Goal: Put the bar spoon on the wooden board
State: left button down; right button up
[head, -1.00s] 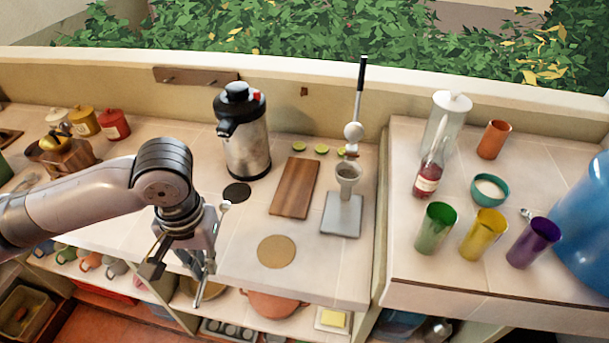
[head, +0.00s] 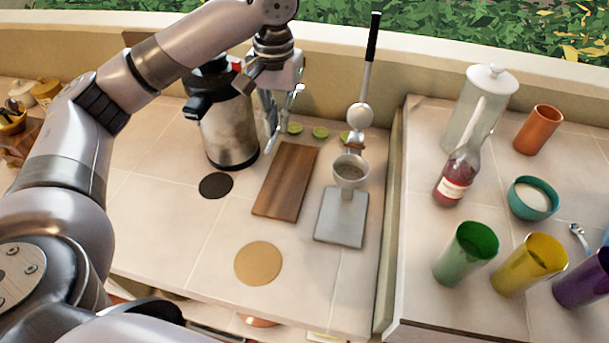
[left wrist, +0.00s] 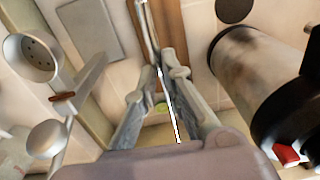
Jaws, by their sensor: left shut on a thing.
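The wooden board (head: 285,182) lies flat on the counter, left of the grey-based press. It also shows in the left wrist view (left wrist: 170,28). My left gripper (head: 271,140) is above the board's far end, beside the flask. It is shut on the bar spoon (head: 291,103), a thin silvery rod partly hidden by the fingers. In the left wrist view the spoon (left wrist: 170,100) runs lengthwise between the fingers (left wrist: 160,74), in front of the board. Whether the spoon touches the board cannot be told. My right gripper is out of view.
The steel flask (head: 230,130) stands close left of my gripper. The press (head: 341,217), with its tall black-tipped lever, stands right of the board. Lime pieces (head: 320,132) lie behind. A cork round (head: 258,263) and a dark coaster (head: 216,185) lie nearby.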

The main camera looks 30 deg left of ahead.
pick_arm(q)
send_over(283, 190)
notch_tip(283, 190, down, 5)
notch_tip(283, 190, down, 10)
jog(key=shift+r+p, duration=0.25)
jog(key=shift+p, duration=0.55)
jog(key=shift+f, duration=2.55)
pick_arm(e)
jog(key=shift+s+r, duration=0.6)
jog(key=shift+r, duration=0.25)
pick_arm(q)
jog(key=shift+f+p, duration=0.1)
jog(key=shift+p, duration=0.25)
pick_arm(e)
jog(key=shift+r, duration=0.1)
pick_arm(q)
jog(key=c, duration=1.7)
grip_release()
